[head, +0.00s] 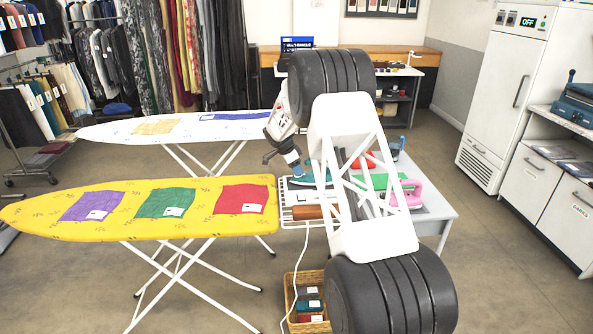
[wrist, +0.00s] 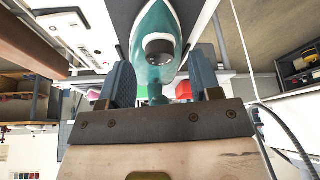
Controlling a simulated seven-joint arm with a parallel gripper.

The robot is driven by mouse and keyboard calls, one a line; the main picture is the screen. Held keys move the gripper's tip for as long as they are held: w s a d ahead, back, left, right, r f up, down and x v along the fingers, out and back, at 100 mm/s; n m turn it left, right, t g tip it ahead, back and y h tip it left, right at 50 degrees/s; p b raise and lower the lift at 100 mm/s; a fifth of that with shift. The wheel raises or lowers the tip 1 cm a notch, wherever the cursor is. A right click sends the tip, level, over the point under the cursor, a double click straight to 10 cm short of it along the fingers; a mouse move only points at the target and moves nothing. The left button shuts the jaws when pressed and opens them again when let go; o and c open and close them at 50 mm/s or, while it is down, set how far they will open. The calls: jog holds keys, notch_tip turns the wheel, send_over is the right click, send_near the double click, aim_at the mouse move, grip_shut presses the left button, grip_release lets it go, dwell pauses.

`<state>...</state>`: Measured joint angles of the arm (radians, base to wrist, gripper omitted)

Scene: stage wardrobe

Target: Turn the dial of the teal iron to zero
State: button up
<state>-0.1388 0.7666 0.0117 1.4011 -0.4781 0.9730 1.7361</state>
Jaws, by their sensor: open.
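The teal iron (wrist: 150,28) lies ahead of my gripper in the wrist view, with a white rim. Its dark round dial (wrist: 160,48) shows between the two blue fingers. In the head view a teal part of the iron (head: 308,181) shows on the rack table, just under the fingertips. My gripper (wrist: 163,68) is open and empty, its fingers on either side of the dial in the picture. I cannot tell whether they touch it. In the head view my gripper (head: 299,170) points down at the table's left end. The dial's setting cannot be read.
A pink iron (head: 409,194) and a red object (head: 364,160) stand on the same table (head: 438,212). A yellow ironing board (head: 110,210) and a white one (head: 190,126) stand left. A basket (head: 310,318) sits on the floor, a white cord (head: 301,265) hanging near it.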

jog(key=shift+x, duration=0.75)
jog(key=c, duration=0.9)
jog(key=shift+c, duration=0.2)
jog(key=shift+n, duration=0.5)
jog(key=n, duration=0.1)
jog(key=n+t, duration=0.1)
jog(key=n, duration=0.1)
jog(key=shift+s+d+r+n+t+y, duration=0.1)
jog(key=shift+s+n+t+y, duration=0.05)
jog(key=shift+n+t+y, duration=0.2)
jog(key=shift+s+n+t+y, duration=0.1)
jog(key=shift+n+t+y, duration=0.25)
jog(key=shift+n, duration=0.8)
jog(key=shift+n+t+y, duration=0.2)
jog(key=shift+n+y, duration=0.2)
jog(key=shift+n, duration=0.7)
jog(key=o, duration=0.9)
